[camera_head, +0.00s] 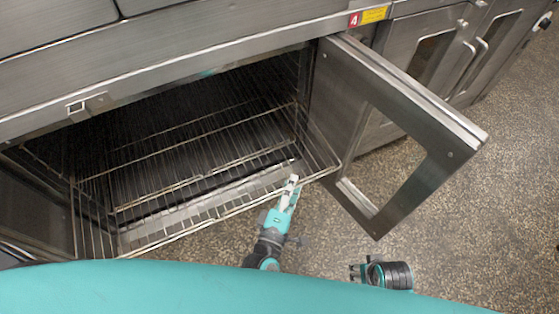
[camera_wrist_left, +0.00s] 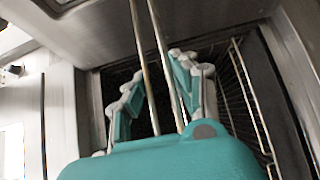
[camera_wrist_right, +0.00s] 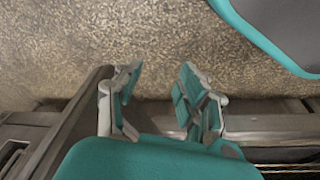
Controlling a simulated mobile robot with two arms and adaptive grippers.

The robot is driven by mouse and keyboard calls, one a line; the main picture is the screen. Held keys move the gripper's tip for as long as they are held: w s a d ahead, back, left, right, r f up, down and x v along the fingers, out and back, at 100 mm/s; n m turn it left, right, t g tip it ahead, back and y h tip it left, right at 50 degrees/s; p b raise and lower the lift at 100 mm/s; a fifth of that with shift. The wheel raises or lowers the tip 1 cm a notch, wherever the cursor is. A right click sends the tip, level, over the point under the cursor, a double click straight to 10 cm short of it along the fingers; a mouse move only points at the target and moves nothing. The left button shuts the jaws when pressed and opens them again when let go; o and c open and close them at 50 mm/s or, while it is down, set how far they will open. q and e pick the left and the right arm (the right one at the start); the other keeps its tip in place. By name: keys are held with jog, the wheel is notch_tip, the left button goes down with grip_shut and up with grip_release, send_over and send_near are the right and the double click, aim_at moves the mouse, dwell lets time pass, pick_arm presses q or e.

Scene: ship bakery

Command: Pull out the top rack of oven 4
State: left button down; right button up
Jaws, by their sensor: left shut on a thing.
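Oven 4 stands open, with a red 4 label (camera_head: 354,20) at its upper right. Its windowed door (camera_head: 425,130) is swung out to the right. A wire top rack (camera_head: 225,208) lies level in the opening, its front rail toward me. My left gripper (camera_head: 292,182) is at the right part of that front rail. My right gripper (camera_wrist_right: 155,90) is open and empty in the right wrist view, above the floor.
The oven door and its frame stand close to the right of my left gripper. More ovens (camera_head: 440,50) line the wall to the right. The speckled floor (camera_head: 490,220) is clear at right. An oven latch (camera_head: 88,104) sits on the upper front edge.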

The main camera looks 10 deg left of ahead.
pick_arm(q)
jog(key=shift+s+d, duration=0.55)
jog(key=shift+s, duration=0.2)
jog(key=shift+s+d, duration=0.5)
jog(key=shift+s, duration=0.25)
pick_arm(e)
jog(key=shift+s+f, duration=0.15)
jog(key=shift+f, duration=0.5)
pick_arm(q)
jog(key=c, duration=1)
grip_release()
jog(key=s, duration=0.4)
jog(key=s+a, duration=0.1)
jog(key=s, duration=0.3)
jog(key=s+a, duration=0.1)
jog(key=s, duration=0.2)
jog(key=shift+s+a, duration=0.2)
jog(key=shift+s, duration=0.2)
